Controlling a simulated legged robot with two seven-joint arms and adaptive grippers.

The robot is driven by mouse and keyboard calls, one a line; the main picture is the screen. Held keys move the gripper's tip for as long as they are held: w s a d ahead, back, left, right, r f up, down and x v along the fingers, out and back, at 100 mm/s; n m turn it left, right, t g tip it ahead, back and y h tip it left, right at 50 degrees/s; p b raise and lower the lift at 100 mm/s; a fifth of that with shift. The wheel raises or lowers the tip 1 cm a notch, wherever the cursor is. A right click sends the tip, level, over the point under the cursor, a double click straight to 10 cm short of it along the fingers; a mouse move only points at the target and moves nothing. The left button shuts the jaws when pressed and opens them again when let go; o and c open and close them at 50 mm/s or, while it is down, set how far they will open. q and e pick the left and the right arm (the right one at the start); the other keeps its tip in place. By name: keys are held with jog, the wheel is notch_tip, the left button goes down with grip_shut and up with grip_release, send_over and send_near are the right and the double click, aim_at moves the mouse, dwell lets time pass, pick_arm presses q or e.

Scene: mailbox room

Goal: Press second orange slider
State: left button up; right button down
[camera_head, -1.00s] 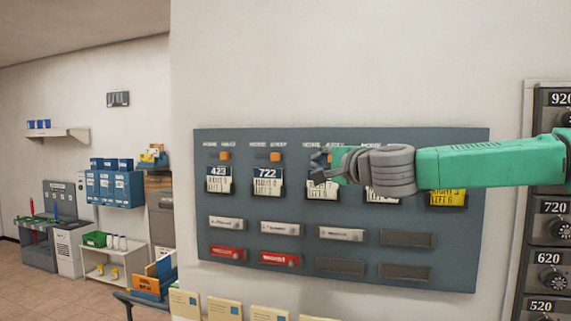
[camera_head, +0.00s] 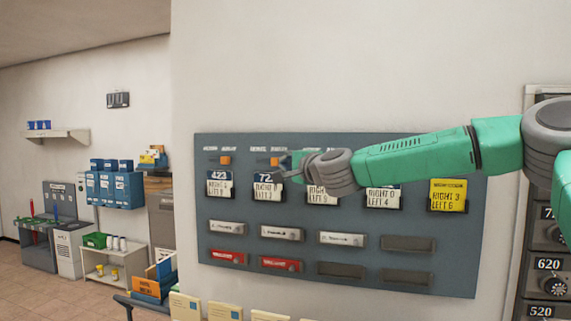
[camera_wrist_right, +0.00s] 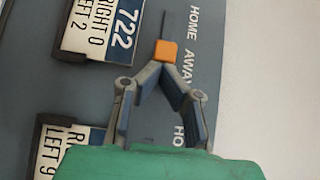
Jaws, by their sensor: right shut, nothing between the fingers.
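The second orange slider (camera_head: 275,162) sits above the 722 card on the blue-grey wall panel (camera_head: 345,270). In the right wrist view the orange slider (camera_wrist_right: 166,52) is right at my fingertips, in its slot beside the HOME AWAY lettering. My right gripper (camera_head: 287,166) is shut and empty, its tips at the slider's right side; the wrist view also shows the gripper (camera_wrist_right: 162,70). I cannot tell whether they touch. The first orange slider (camera_head: 225,160) is above the 423 card. My arm hides the panel's upper part to the right. My left gripper is not in view.
Below the sliders are cards, including a 722 card (camera_head: 267,187) and a yellow card (camera_head: 447,195), then white labels (camera_head: 282,233) and red labels (camera_head: 281,264). Numbered mailboxes (camera_head: 550,262) stand at the right. Envelopes (camera_head: 225,309) line the bottom. Wall above the panel is clear.

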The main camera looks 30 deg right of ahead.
aim_at(261, 162)
jog(key=w+a, duration=0.1)
jog(key=w, duration=0.1)
jog(key=w+a, duration=0.2)
jog(key=shift+w+a+f+b, duration=0.2)
jog(key=shift+w+b, duration=0.05)
jog(key=shift+b, duration=0.1)
jog(key=shift+s+a+r, duration=0.1)
jog(key=shift+r, duration=0.05)
